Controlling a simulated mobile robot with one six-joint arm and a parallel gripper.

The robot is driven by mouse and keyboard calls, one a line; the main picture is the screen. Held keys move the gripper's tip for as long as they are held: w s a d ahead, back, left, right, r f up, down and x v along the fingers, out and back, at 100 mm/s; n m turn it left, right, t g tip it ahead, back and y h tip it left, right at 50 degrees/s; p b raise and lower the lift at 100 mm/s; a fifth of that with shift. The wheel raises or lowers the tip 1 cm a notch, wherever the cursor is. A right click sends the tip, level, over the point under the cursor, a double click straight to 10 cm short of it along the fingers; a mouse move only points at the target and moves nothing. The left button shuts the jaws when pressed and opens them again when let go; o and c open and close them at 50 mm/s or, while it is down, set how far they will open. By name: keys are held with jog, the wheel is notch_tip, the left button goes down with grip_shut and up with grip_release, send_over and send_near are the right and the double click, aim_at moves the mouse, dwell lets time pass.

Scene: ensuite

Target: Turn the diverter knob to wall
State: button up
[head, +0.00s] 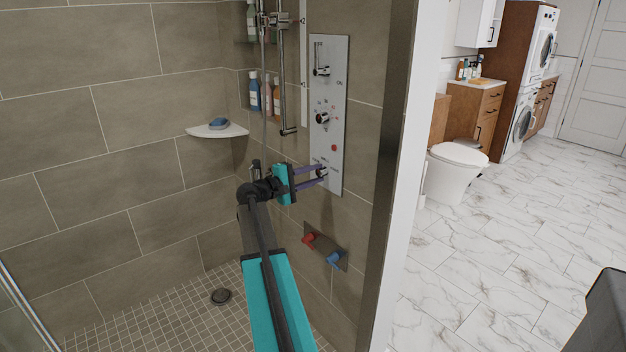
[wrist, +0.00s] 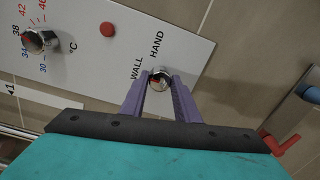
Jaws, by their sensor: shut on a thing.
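The diverter knob (head: 322,171) is a small round chrome knob at the bottom of the pale shower panel (head: 341,70). In the wrist view the knob (wrist: 159,79) sits between my purple fingertips, beside the printed words WALL and HAND. My gripper (head: 318,174) reaches the panel from the left and is shut on the knob; in the wrist view the gripper (wrist: 160,90) has one finger on each side of it. The fingers hide part of the knob's sides, and I cannot tell clearly which word it points to.
Above are the temperature knob (head: 322,118), a red button (head: 334,148) and the upper lever (head: 320,70). Below are a red tap (head: 309,239) and a blue tap (head: 334,258). A shower rail (head: 284,90) hangs left of the panel. A glass-edge post (head: 385,180) stands to the right.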

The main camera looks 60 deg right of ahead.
jog(key=shift+w+r, duration=0.1)
jog(key=shift+r, duration=0.05)
jog(key=o, duration=1)
jog(key=shift+d, duration=0.1)
jog(key=shift+o, duration=0.2)
jog(key=shift+a, duration=0.2)
jog(key=v, duration=1.3)
jog(key=shift+a+b, duration=0.3)
jog(key=shift+b, duration=0.1)
jog(key=shift+w, duration=0.1)
